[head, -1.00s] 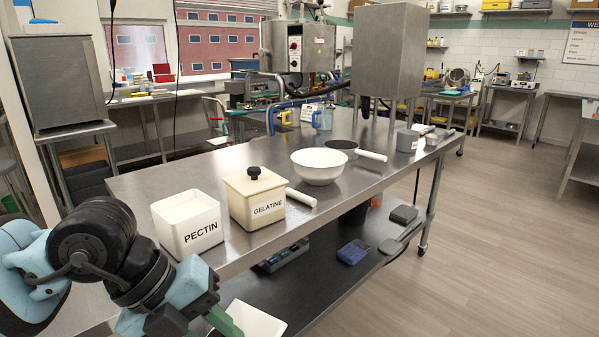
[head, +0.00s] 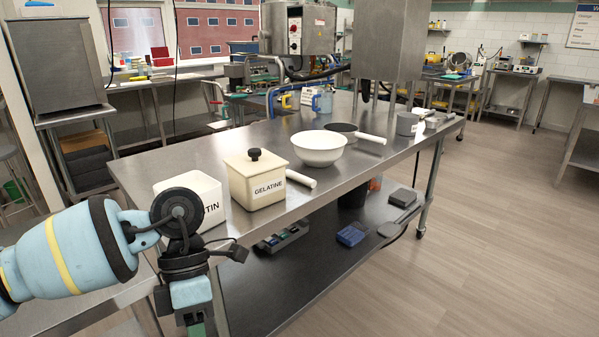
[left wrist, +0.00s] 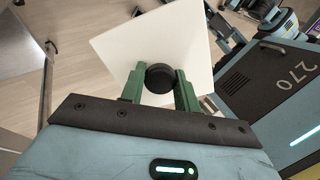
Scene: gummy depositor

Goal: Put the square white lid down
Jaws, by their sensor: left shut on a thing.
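The square white lid (left wrist: 125,45) shows in the left wrist view, with a round black knob (left wrist: 159,77) in its middle. My left gripper (left wrist: 158,82) is shut on that knob with its green fingers. In the head view the gripper (head: 196,328) is at the bottom edge, in front of the table and below its top; the lid is out of that picture. A white square PECTIN box (head: 213,190) stands near the table's front left corner, partly hidden by my left arm; no lid shows on it. My right gripper is in neither view.
A cream GELATINE box (head: 256,182) with its lid on stands right of the PECTIN box. A white bowl (head: 318,149) and a pan (head: 343,129) stand further back. The steel table (head: 300,215) has bare top along its front edge. A lower shelf (head: 300,275) holds a few items.

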